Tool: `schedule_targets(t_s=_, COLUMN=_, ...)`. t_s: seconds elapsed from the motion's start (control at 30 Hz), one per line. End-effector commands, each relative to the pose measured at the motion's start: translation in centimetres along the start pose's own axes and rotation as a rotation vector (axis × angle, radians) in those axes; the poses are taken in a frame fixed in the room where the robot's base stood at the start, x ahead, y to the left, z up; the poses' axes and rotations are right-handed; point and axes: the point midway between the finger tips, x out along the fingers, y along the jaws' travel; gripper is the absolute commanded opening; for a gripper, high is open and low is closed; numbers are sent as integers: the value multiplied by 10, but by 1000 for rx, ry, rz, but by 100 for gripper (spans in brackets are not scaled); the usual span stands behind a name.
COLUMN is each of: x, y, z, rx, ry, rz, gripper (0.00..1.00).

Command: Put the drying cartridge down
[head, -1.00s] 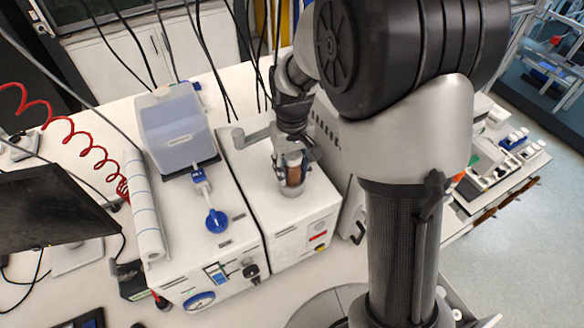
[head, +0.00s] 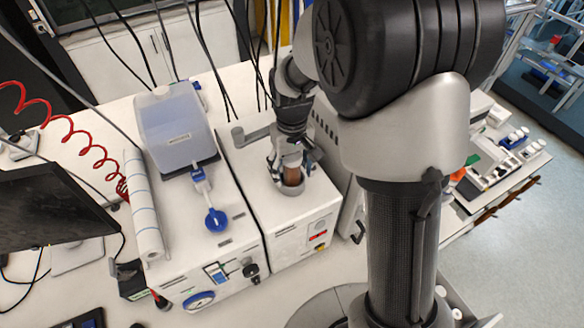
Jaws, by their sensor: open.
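The drying cartridge (head: 292,176) is a small upright cylinder with an orange-brown body. It stands in a round grey holder (head: 290,190) on top of the right white instrument box (head: 310,210). My gripper (head: 291,163) points down at the cartridge's upper part from above, its fingers on either side and open. The cartridge's top is hidden by the gripper. Whether a finger still touches the cartridge is too small to tell.
A grey swing arm (head: 250,134) stands behind the cartridge to the left. On the left white box are a translucent tank (head: 176,128) and a blue-ended handle (head: 216,219). A paper roll (head: 145,210) lies farther left. The box top in front of the holder is clear.

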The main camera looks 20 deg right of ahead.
Motion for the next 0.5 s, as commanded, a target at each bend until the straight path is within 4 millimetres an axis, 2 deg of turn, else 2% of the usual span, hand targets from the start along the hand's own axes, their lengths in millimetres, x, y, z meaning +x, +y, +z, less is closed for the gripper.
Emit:
schedule_targets(t_s=0.13, x=-2, y=0, z=0, rx=0, ry=0, rz=0, gripper=60)
schedule_targets(t_s=0.27, x=-14, y=0, z=-2, rx=0, ry=5, rz=1, gripper=60)
schedule_targets(t_s=0.5, x=-65, y=0, z=-2, rx=0, ry=7, rz=1, gripper=60)
